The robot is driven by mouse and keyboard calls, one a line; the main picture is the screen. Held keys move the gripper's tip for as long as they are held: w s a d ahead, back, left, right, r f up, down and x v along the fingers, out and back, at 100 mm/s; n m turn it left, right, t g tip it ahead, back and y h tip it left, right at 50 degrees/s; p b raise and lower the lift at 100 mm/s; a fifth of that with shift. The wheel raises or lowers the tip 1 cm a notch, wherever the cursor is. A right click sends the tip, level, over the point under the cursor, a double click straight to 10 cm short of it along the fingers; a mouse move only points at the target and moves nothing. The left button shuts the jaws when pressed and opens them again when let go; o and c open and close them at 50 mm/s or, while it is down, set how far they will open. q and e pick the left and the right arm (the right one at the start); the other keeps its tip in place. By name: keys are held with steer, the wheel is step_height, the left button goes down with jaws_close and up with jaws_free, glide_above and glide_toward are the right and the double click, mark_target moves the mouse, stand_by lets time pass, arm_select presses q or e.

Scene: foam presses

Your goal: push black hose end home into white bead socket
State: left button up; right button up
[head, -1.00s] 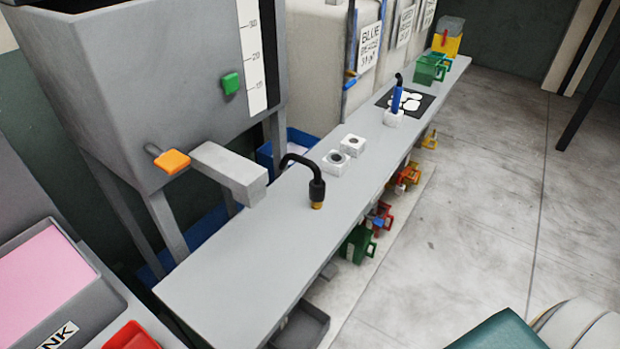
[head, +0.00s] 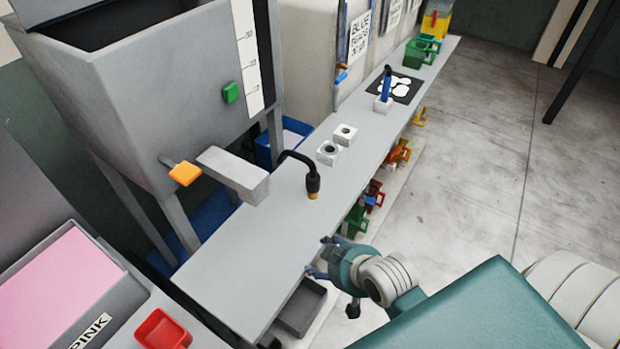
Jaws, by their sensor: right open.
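The black hose (head: 297,157) arches up from the far side of the grey bench and bends down. Its thick black end with a brass tip (head: 313,196) hangs at the bench, outside any socket. Whether the tip touches the bench is unclear. Two white blocks with dark round holes, a nearer socket (head: 328,153) and a farther socket (head: 345,135), sit behind it with empty holes. Which one is the bead socket I cannot tell. My right gripper (head: 319,257) is open and empty near the bench's front edge, nearer than the hose end. My left gripper is out of view.
The grey bench (head: 245,275) is clear in front of the hose. A hopper (head: 150,110) with an orange handle (head: 185,174) and spout stands at left. A blue hose (head: 387,85) stands in another white block farther back. A dark tray (head: 302,308) sits below the front edge.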

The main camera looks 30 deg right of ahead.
mark_target(319, 185)
steer(key=w+d+r+t, duration=0.1)
steer(key=w, duration=0.1)
steer(key=w+d+r+t, duration=0.1)
steer(key=w, duration=0.2)
steer(key=w+d+r+m+t, duration=0.1)
steer(key=w+d, duration=0.1)
steer(key=shift+w+d, duration=0.1)
steer(key=shift+w, duration=0.25)
steer(key=w+d, duration=0.1)
steer(key=w+d+r+t, duration=0.1)
steer(key=w+d+r+m+t+h, duration=0.1)
steer(key=d, duration=0.1)
steer(key=shift+w+r, duration=0.25)
steer(key=shift+w, duration=0.1)
steer(key=x, duration=0.3)
steer(key=p+x, duration=0.1)
steer(key=x, duration=0.1)
steer(key=shift+w+d+r, duration=0.2)
steer(key=shift+w, duration=0.1)
steer(key=p+x, duration=0.1)
steer(key=x, duration=0.4)
steer(key=shift+a+r+p, duration=0.15)
steer(key=shift+p, duration=0.15)
steer(key=shift+w+f, duration=0.25)
steer(key=shift+w, duration=0.05)
steer(key=shift+s, duration=0.1)
steer(key=shift+r+t, duration=0.15)
steer(key=shift+t, duration=0.15)
steer(key=c, duration=1.3)
